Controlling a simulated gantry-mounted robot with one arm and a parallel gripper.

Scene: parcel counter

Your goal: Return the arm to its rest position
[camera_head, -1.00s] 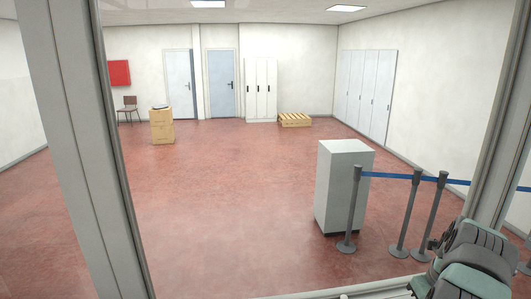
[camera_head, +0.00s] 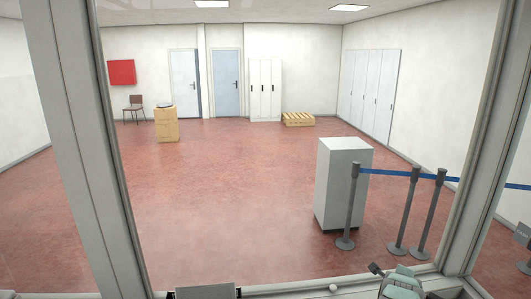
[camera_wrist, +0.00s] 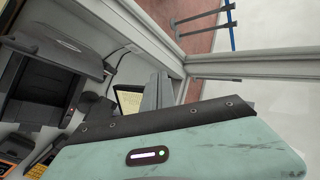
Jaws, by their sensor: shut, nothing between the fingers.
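My gripper (camera_wrist: 158,92) shows in the wrist view as two grey fingers close together beyond my teal housing. The fingers are shut, and nothing shows held between them. They point toward the white window frame, above the counter. In the head view, only teal and grey parts of my arm show at the bottom right, low by the window sill. The fingers cannot be made out clearly there.
In the wrist view, dark desk equipment (camera_wrist: 62,92) stands left of my gripper. An orange-edged device (camera_wrist: 14,146) lies at the lower left. In the head view, a grey cabinet (camera_head: 340,185) and belt posts (camera_head: 405,215) stand beyond the window; the floor's middle is clear.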

